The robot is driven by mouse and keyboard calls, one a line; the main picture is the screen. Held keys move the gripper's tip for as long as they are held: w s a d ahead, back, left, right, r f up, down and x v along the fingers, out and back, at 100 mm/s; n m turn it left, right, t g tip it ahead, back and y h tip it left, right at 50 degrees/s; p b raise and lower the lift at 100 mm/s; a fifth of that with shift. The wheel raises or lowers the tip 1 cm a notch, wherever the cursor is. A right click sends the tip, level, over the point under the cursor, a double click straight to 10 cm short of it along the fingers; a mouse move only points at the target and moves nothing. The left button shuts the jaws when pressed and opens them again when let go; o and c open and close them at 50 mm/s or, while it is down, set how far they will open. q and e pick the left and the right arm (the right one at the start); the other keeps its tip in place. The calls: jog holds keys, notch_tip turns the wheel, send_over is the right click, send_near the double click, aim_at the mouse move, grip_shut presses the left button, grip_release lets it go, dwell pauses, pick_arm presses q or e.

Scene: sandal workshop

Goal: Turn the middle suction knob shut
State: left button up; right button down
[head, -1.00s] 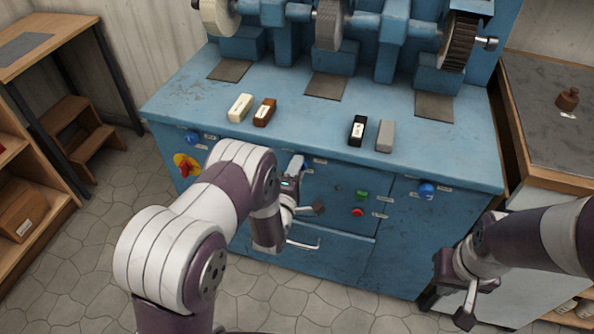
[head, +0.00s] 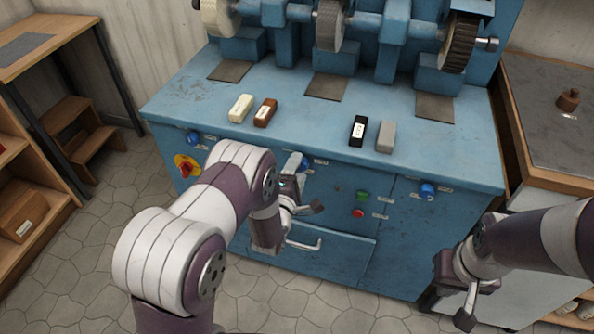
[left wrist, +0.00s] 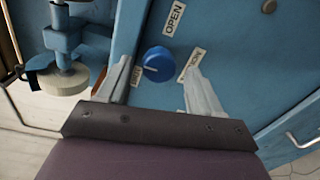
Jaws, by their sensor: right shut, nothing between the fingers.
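The middle suction knob (left wrist: 157,64) is a round blue knob on the machine's blue front panel. In the head view the middle knob (head: 304,163) is partly hidden behind my left gripper (head: 307,187). In the left wrist view my left gripper (left wrist: 160,75) is open, with one finger on each side of the knob and gaps visible. An OPEN label (left wrist: 174,19) sits above the knob. A second label (left wrist: 191,64) is to its right, partly covered by a finger. My right gripper (head: 465,308) is shut and empty, low at the right.
Other blue knobs sit at the left (head: 193,137) and right (head: 427,190) of the panel. A red switch on a yellow plate (head: 186,167), a green button (head: 362,195), a red button (head: 358,213) and a drawer handle (head: 303,244) are nearby. Several blocks lie on the bench top (head: 300,124).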

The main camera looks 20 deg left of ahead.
pick_arm(q)
jog(key=s, duration=1.2)
jog(key=shift+s+a+r+p, duration=0.2)
jog(key=shift+s+r+p, duration=0.1)
jog(key=shift+s+p, duration=0.1)
jog(key=shift+w, duration=0.1)
